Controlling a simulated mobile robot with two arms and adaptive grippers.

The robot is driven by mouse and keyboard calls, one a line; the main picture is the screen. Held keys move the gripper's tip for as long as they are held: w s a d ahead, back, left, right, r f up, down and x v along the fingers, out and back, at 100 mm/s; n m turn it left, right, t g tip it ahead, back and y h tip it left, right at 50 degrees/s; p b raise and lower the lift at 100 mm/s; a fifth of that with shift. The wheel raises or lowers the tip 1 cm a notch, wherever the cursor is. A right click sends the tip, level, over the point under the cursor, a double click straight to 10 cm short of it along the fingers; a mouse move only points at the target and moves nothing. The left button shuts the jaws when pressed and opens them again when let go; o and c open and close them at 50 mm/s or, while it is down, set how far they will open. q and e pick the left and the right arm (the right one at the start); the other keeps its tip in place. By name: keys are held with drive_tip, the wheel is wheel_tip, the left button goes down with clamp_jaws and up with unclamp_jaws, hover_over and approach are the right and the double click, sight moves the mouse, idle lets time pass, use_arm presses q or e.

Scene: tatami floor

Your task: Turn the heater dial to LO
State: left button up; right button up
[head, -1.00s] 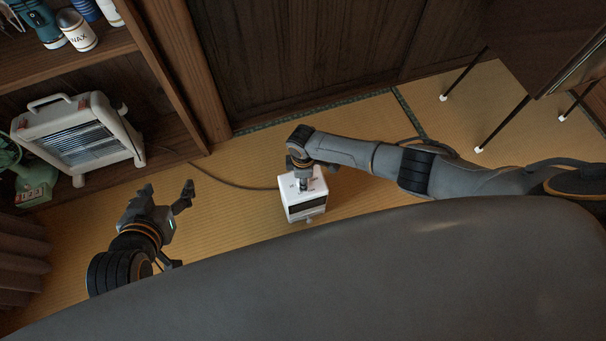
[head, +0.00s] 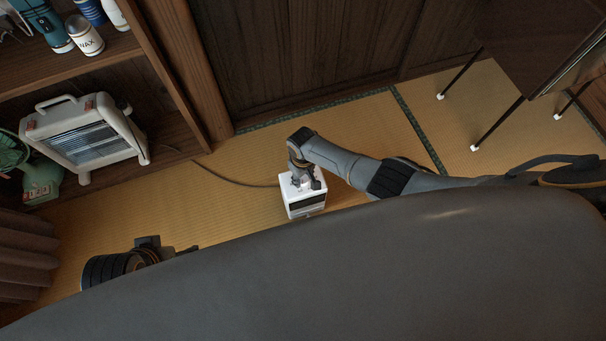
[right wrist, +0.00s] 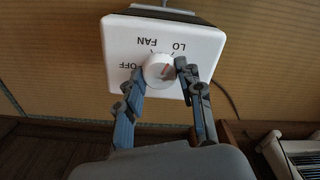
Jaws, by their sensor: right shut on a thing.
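The heater (head: 305,206) is a small white box on the tatami, with a dark front. In the right wrist view its white top face (right wrist: 205,38) shows upside down, with printed OFF, FAN and LO marks. The round white dial (right wrist: 159,72) has an orange-red pointer mark that slants up and to the right, roughly toward the LO side; its exact setting is hard to tell. My right gripper (right wrist: 156,77) is shut on the dial, a finger on each side; it also shows above the heater in the head view (head: 305,182). My left gripper (head: 168,248) is mostly hidden behind my body.
A larger white electric heater (head: 88,145) stands in the wooden shelf at left, beside a green fan (head: 40,180). A cord (head: 230,183) runs over the tatami to the small heater. A thin-legged dark table (head: 540,50) stands at upper right.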

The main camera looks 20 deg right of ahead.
sight(303, 179)
drive_tip(key=shift+m, duration=0.7)
drive_tip(key=o, duration=1.2)
drive_tip(key=shift+r, duration=0.1)
wheel_tip(303, 179, up, 12)
drive_tip(key=shift+f, duration=0.15)
idle(0.4)
